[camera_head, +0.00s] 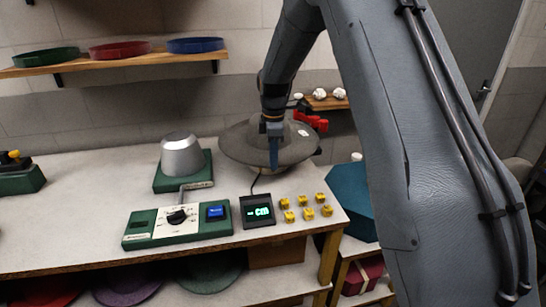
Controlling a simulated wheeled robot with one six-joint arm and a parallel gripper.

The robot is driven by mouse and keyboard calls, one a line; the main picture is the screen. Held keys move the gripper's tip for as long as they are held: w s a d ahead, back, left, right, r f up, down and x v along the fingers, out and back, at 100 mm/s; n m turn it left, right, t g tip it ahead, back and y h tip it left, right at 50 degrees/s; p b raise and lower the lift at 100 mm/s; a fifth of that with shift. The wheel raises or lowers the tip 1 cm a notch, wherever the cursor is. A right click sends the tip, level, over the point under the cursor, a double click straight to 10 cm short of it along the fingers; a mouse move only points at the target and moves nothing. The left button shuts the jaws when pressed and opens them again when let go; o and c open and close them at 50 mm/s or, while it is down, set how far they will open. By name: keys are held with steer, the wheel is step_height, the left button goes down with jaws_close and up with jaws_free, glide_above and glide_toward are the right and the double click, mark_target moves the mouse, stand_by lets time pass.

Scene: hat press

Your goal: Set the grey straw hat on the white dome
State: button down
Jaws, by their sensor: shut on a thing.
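The grey straw hat (240,143), wide-brimmed, is above the back right of the white table, right of the silver dome. My gripper (273,155) reaches down from above and is shut on the hat at its near side. A silver-grey dome (181,153) stands uncovered on a green base to the left.
A red object (316,121) is close behind the hat. A teal box (350,200) stands right. The table's left middle is clear.

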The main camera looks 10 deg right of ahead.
steer(key=shift+f+b, duration=1.7)
steer(key=shift+f, duration=3.15)
steer(key=c, duration=1.8)
jaws_free()
step_height(320, 180, up, 7)
steer(key=shift+r+b, duration=0.1)
steer(key=shift+b, duration=1.15)
steer(key=shift+r, duration=0.2)
steer(key=s+m, duration=0.3)
steer(key=s, duration=0.2)
steer(key=s+d+m, duration=0.1)
steer(key=s+m, duration=0.1)
steer(key=s, duration=0.3)
steer(key=s+m, duration=0.3)
steer(key=s, duration=0.2)
steer(key=shift+d+m, duration=0.25)
steer(key=shift+m, duration=0.05)
steer(key=s+f+m+t, duration=0.1)
steer(key=s+f+m, duration=0.1)
steer(key=s+m, duration=0.6)
steer(key=s+d, duration=0.1)
steer(key=s, duration=0.5)
steer(key=shift+s+f, duration=0.15)
steer(key=shift+s, duration=0.15)
